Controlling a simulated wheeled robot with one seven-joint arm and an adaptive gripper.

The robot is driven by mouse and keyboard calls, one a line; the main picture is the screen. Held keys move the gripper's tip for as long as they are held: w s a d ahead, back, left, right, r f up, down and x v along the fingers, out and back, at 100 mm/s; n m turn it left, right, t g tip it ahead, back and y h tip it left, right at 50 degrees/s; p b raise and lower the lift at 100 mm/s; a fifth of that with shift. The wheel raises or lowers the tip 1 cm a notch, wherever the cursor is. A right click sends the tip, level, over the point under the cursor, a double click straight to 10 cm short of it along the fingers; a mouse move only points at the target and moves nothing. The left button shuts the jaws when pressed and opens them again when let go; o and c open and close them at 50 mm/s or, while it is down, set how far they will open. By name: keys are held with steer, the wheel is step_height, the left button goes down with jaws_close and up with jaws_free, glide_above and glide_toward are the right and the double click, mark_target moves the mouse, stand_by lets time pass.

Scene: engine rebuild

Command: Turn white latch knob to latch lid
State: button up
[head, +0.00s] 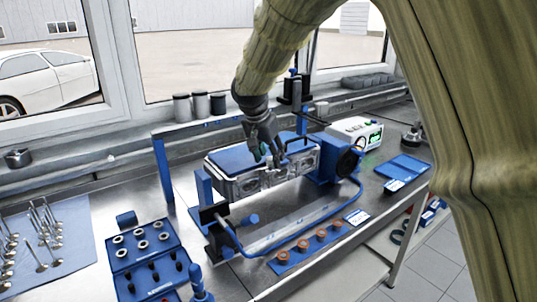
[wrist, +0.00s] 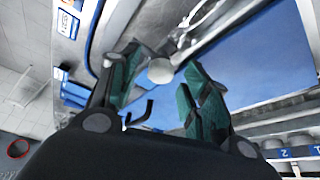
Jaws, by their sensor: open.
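My gripper (head: 262,155) is over the front part of a silver box-like unit with a blue lid (head: 228,159) on the bench. In the wrist view, my gripper (wrist: 162,77) has its green-padded fingers spread apart. A round white knob (wrist: 160,71) shows between the fingertips, and no firm contact is visible. The blue lid (wrist: 245,65) fills much of the wrist view behind the right finger. In the head view the knob is too small or hidden to make out. A black bent handle (wrist: 140,115) shows below the knob.
A blue stand (head: 330,163) holds the unit. A white device with a green display (head: 355,131) stands to its right. Blue trays with rings (head: 140,245) and brown parts (head: 310,243) lie in front. Valves lie on a mat (head: 75,215) at left. Canisters (head: 200,103) stand behind.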

steer(key=shift+f, duration=0.2)
steer(key=c, duration=1)
steer(key=shift+c, duration=0.2)
